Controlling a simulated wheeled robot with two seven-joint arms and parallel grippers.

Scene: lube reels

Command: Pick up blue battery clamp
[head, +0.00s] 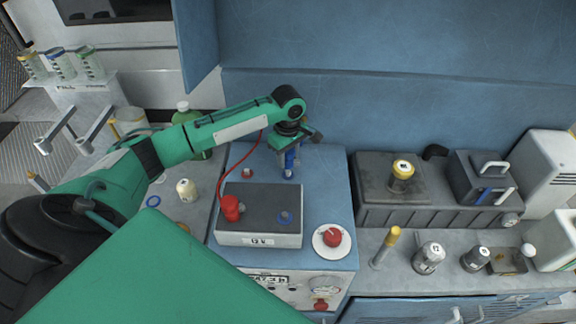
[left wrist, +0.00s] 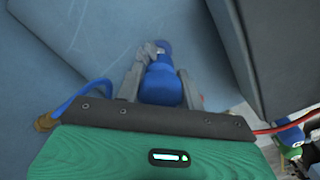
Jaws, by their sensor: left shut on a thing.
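The blue battery clamp (head: 289,163) is in my left gripper (head: 288,158), behind the battery box in the head view. In the left wrist view the blue clamp (left wrist: 161,84) sits between the two grey fingers of my left gripper (left wrist: 160,75), which are shut on it. A blue cable (left wrist: 72,97) shows at the left of that view. The battery (head: 262,207) is a dark-topped box with a blue terminal (head: 285,218). A red clamp (head: 230,208) with a red cable sits at its left side. My right gripper is not seen.
The battery stands on a blue cabinet with a red knob (head: 332,237) on a white disc. Several cylinders stand on the right counter. A blue wall panel rises close behind the gripper.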

